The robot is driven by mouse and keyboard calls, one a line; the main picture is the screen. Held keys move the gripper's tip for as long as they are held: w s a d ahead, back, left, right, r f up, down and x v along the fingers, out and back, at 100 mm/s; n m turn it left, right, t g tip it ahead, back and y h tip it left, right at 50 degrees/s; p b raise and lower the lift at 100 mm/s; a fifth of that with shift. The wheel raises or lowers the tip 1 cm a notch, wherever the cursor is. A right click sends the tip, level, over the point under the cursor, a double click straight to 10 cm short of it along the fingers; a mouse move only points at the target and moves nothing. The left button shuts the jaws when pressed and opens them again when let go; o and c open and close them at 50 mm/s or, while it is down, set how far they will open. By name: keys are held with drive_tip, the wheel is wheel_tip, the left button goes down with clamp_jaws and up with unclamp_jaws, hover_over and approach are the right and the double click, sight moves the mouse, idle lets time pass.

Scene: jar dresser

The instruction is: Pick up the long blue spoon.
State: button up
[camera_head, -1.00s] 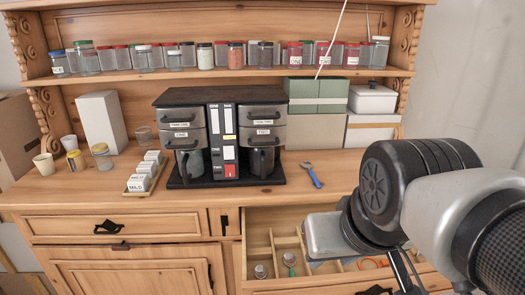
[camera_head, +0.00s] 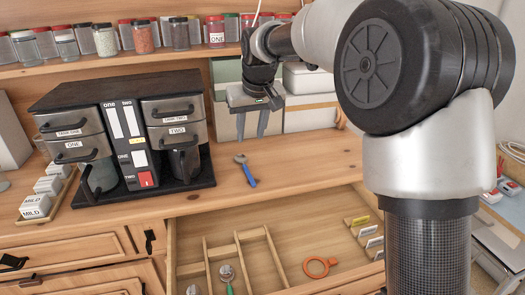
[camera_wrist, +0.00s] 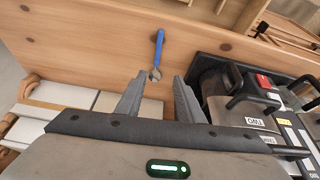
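A long blue-handled tool (camera_head: 248,176) lies on the wooden counter (camera_head: 300,162), right of the coffee machines. Its head is silver and looks more like an open-ended spanner than a spoon. No other long blue piece shows. My gripper (camera_head: 251,132) is open and empty, fingers pointing down, behind the tool and above the counter. In the wrist view, the tool (camera_wrist: 159,42) lies ahead of my gripper (camera_wrist: 160,84), its silver head in line with the gap between the fingertips. The fingers do not appear to touch it.
Black coffee machines (camera_head: 184,135) stand left of the tool. Boxes (camera_head: 309,115) stand behind at the right. An open drawer (camera_head: 282,215) below holds an orange ring (camera_head: 319,267) and a green-handled utensil (camera_head: 227,278). Jars (camera_head: 143,37) line the shelf above.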

approach(247, 171)
drive_tip(key=shift+w+a+f+p, duration=0.2)
drive_tip(key=shift+a+f+p, duration=0.05)
drive_tip(key=shift+f, duration=0.2)
drive_tip(key=shift+w+a+f+p, duration=0.2)
drive_tip(key=shift+w+a+f, duration=0.05)
drive_tip(key=shift+f, duration=0.2)
drive_tip(key=x, duration=0.3)
drive_tip(key=p+x, duration=0.1)
drive_tip(key=shift+w+d+f, duration=0.1)
drive_tip(key=shift+d+f, duration=0.2)
drive_tip(key=shift+d, duration=0.1)
drive_tip(key=shift+w+f, duration=0.2)
drive_tip(key=shift+f, duration=0.2)
drive_tip(key=shift+f, duration=0.1)
drive_tip(key=shift+c, duration=0.2)
clamp_jaws()
